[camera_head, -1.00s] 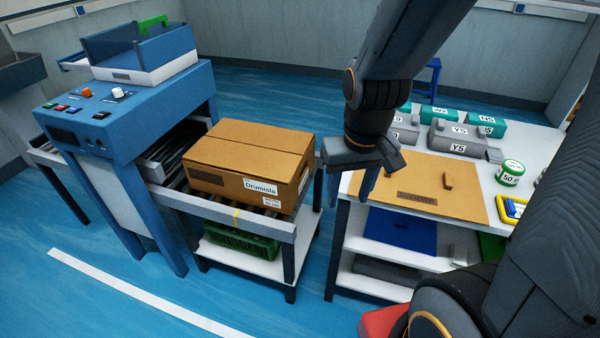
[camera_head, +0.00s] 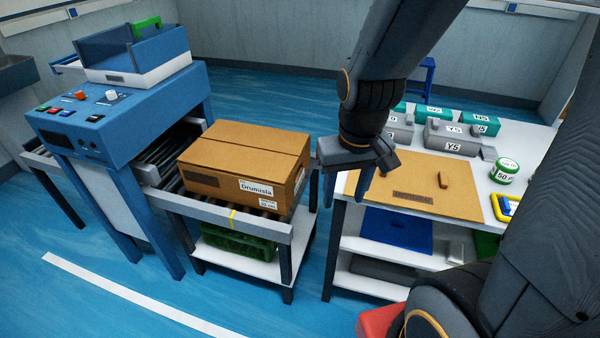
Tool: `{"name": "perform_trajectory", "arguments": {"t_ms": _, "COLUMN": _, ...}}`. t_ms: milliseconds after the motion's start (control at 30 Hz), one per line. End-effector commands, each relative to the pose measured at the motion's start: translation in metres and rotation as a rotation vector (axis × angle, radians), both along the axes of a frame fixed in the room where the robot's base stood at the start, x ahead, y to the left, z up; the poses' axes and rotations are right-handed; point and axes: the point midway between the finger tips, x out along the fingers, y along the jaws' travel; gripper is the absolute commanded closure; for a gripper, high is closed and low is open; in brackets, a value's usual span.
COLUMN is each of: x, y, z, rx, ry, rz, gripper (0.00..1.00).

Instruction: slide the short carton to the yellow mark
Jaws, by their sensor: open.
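The short carton (camera_head: 235,160), a low brown box labelled "Drumisla", lies on the roller conveyor (camera_head: 180,198) at its right end. The yellow mark (camera_head: 232,215) is a small stripe on the conveyor's near side rail, in front of the carton. My gripper (camera_head: 345,190) hangs to the right of the carton, by the left edge of the white table, with its fingers pointing down. It is apart from the carton and holds nothing that I can see.
A blue machine (camera_head: 110,115) with buttons spans the conveyor on the left. The white table (camera_head: 480,215) on the right bears a brown board (camera_head: 420,185), grey and teal blocks (camera_head: 450,138) and a green-labelled tin (camera_head: 504,171). A green crate (camera_head: 236,243) sits under the conveyor.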

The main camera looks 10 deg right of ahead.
Motion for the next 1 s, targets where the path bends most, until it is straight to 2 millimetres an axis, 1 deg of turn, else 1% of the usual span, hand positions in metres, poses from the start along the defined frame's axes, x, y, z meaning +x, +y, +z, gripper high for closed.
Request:
{"name": "perform_trajectory", "arguments": {"t_ms": 33, "x": 0.000, "y": 0.000, "z": 0.000, "rx": 0.000, "ry": 0.000, "rz": 0.000, "gripper": 0.60}}
{"name": "perform_trajectory", "arguments": {"t_ms": 100, "x": 0.002, "y": 0.000, "z": -0.001, "rx": -0.002, "ry": -0.003, "rz": -0.003, "gripper": 0.71}}
{"name": "perform_trajectory", "arguments": {"t_ms": 167, "x": 0.009, "y": -0.002, "z": -0.005, "rx": -0.004, "ry": -0.012, "rz": -0.013, "gripper": 0.82}}
{"name": "perform_trajectory", "arguments": {"t_ms": 200, "x": 0.016, "y": -0.003, "z": -0.009, "rx": -0.007, "ry": -0.023, "rz": -0.024, "gripper": 0.88}}
{"name": "perform_trajectory", "arguments": {"t_ms": 267, "x": 0.031, "y": -0.007, "z": -0.017, "rx": -0.011, "ry": -0.047, "rz": -0.047, "gripper": 0.98}}
{"name": "perform_trajectory", "arguments": {"t_ms": 300, "x": 0.045, "y": -0.010, "z": -0.024, "rx": -0.013, "ry": -0.069, "rz": -0.065, "gripper": 1.00}}
{"name": "perform_trajectory", "arguments": {"t_ms": 367, "x": 0.067, "y": -0.012, "z": -0.037, "rx": -0.012, "ry": -0.107, "rz": -0.094, "gripper": 1.00}}
{"name": "perform_trajectory", "arguments": {"t_ms": 500, "x": 0.118, "y": -0.014, "z": -0.071, "rx": 0.018, "ry": -0.203, "rz": -0.165, "gripper": 1.00}}
{"name": "perform_trajectory", "arguments": {"t_ms": 567, "x": 0.138, "y": -0.013, "z": -0.086, "rx": 0.041, "ry": -0.242, "rz": -0.194, "gripper": 1.00}}
{"name": "perform_trajectory", "arguments": {"t_ms": 700, "x": 0.179, "y": -0.005, "z": -0.125, "rx": 0.122, "ry": -0.321, "rz": -0.254, "gripper": 1.00}}
{"name": "perform_trajectory", "arguments": {"t_ms": 833, "x": 0.206, "y": 0.007, "z": -0.159, "rx": 0.218, "ry": -0.375, "rz": -0.305, "gripper": 1.00}}
{"name": "perform_trajectory", "arguments": {"t_ms": 900, "x": 0.216, "y": 0.014, "z": -0.174, "rx": 0.268, "ry": -0.394, "rz": -0.328, "gripper": 1.00}}
{"name": "perform_trajectory", "arguments": {"t_ms": 1000, "x": 0.225, "y": 0.022, "z": -0.189, "rx": 0.326, "ry": -0.412, "rz": -0.353, "gripper": 1.00}}
